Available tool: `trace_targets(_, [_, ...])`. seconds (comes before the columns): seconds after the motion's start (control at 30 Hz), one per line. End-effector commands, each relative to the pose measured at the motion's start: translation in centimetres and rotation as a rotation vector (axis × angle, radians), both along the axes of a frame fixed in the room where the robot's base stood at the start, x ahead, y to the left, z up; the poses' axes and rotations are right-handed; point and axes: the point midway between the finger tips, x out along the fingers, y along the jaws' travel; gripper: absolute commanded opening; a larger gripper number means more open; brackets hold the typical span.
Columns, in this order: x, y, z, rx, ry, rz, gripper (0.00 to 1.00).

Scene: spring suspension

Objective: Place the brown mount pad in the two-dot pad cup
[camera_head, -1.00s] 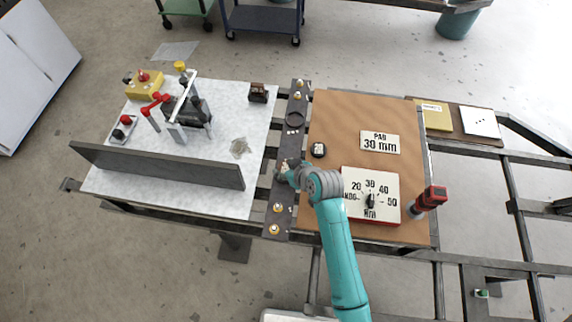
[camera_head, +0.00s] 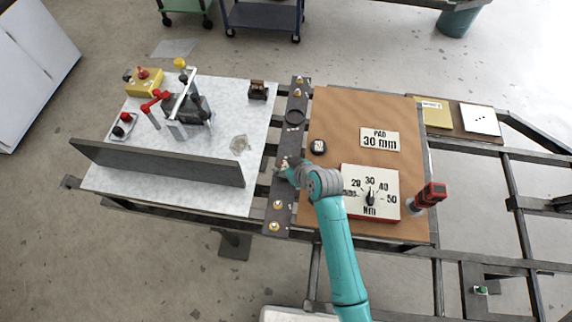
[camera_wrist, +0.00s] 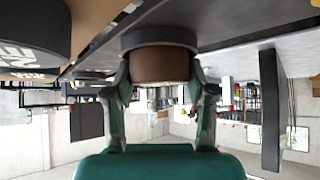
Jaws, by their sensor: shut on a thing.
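The brown mount pad (camera_wrist: 160,66) is a short round block between the two fingers of my gripper in the wrist view. A dark round cup rim (camera_wrist: 160,39) lies right against the pad's far end; I cannot tell how deep the pad sits in it. In the head view, my gripper (camera_head: 284,168) is down at the middle of the dark strip (camera_head: 284,190) and hides the pad and the cup there. Another dark ring-shaped cup (camera_head: 295,117) lies farther up the strip with small white marks; the marks of the cup at my gripper are hidden.
A black round disc (camera_head: 318,147) with white lettering sits close right of my gripper. A "PAD 30 mm" card (camera_head: 380,139), a dial box (camera_head: 370,193) and a red tool (camera_head: 431,194) are on the brown board. A grey upright panel (camera_head: 160,163) stands on the left table.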

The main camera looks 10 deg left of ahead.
Motion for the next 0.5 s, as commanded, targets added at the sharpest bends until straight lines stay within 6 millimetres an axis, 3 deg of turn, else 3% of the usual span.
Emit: trace_targets(0.5, [-0.3,-0.2,-1.7,-0.01,0.011,0.0,0.16])
